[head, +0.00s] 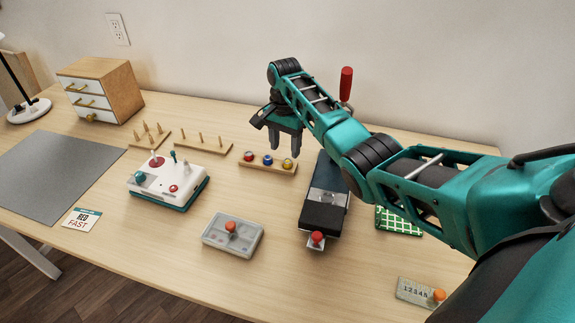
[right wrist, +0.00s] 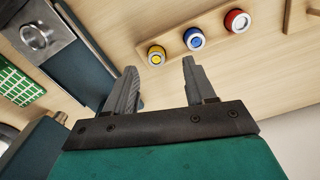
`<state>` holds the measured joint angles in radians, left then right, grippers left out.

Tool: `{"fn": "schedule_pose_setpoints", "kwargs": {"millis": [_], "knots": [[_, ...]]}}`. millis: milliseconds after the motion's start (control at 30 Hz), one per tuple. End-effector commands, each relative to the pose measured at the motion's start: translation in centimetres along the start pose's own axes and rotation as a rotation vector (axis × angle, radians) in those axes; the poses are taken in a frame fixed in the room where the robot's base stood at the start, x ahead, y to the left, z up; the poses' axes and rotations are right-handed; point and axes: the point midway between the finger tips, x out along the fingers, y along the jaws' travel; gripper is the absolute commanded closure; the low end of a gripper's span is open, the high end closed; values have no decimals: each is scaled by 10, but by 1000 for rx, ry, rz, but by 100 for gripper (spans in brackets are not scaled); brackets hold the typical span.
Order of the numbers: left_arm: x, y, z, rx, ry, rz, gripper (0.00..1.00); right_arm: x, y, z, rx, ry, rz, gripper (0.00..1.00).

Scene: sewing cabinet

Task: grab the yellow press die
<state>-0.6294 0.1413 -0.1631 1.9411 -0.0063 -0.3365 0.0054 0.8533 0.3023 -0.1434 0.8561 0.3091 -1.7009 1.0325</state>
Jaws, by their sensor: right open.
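The yellow press die (head: 288,163) sits at the right end of a small wooden rack (head: 257,168), beside a blue die (head: 267,160) and a red die (head: 248,156). In the right wrist view the yellow die (right wrist: 156,54) shows just past the fingertips, between their lines and nearer the left finger. My right gripper (head: 285,146) is open and empty, pointing down above and slightly behind the yellow die. It also shows in the right wrist view (right wrist: 160,66). The die is apart from the fingers as far as I can see. My left gripper is not in view.
A dark press (head: 322,214) with a red knob stands right of the rack, under my right arm. A thread-peg board (head: 203,147) and a white machine (head: 165,185) lie left. A grey box (head: 233,238) with an orange knob is in front. Table between rack and box is clear.

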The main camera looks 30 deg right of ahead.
Motion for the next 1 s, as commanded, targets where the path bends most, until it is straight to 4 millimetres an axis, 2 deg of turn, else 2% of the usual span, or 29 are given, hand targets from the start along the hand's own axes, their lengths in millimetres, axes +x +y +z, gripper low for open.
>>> {"fn": "schedule_pose_setpoints", "kwargs": {"millis": [100,233,567,1000], "knots": [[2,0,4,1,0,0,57,22,7,-1,1,-1,5,45],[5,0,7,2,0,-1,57,38,6,-1,1,-1,2,45],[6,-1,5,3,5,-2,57,43,6,-1,0,0,1,46],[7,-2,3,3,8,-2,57,43,6,-1,1,0,1,88]]}}
